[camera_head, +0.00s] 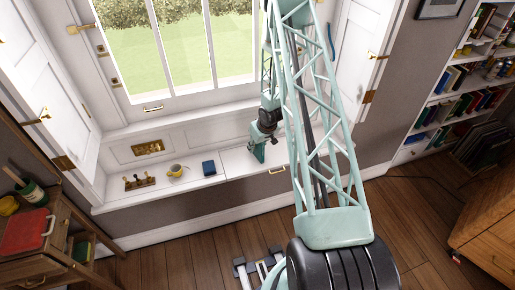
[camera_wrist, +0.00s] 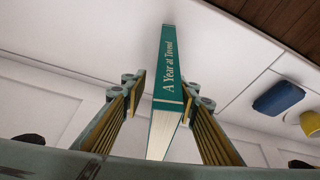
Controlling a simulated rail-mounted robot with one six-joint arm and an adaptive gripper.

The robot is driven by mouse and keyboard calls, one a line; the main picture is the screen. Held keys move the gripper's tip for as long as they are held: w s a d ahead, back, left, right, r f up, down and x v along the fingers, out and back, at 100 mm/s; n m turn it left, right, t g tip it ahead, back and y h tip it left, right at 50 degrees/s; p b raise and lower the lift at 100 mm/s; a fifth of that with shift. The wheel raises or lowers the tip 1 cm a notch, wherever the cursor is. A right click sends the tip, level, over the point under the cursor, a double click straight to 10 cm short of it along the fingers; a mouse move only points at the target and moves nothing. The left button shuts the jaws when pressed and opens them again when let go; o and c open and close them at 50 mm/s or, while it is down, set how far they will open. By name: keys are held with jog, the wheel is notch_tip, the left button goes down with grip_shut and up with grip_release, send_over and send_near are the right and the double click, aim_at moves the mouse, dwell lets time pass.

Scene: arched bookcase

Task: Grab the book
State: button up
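The book (camera_wrist: 168,85) is teal with cream lettering on its spine and pale page edges. In the wrist view it stands between the two fingers of my gripper (camera_wrist: 163,90). The fingers are apart, one on each side. A gap shows between the left finger and the book; the right finger looks very close to it, and contact cannot be told. In the head view my gripper (camera_head: 260,142) is low over the white window seat (camera_head: 235,190), right of a blue object. There the book is hard to tell apart from the similarly coloured gripper.
A dark blue object (camera_head: 209,168), a yellow and white mug (camera_head: 177,170) and a wooden stand with small items (camera_head: 139,182) sit left along the seat. The blue object also shows in the wrist view (camera_wrist: 278,99). The seat between it and my gripper is clear. The window (camera_head: 185,50) is behind.

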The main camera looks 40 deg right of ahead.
jog(key=shift+b+x, duration=0.35)
jog(key=shift+x, duration=1.3)
jog(key=shift+c, duration=0.6)
grip_shut()
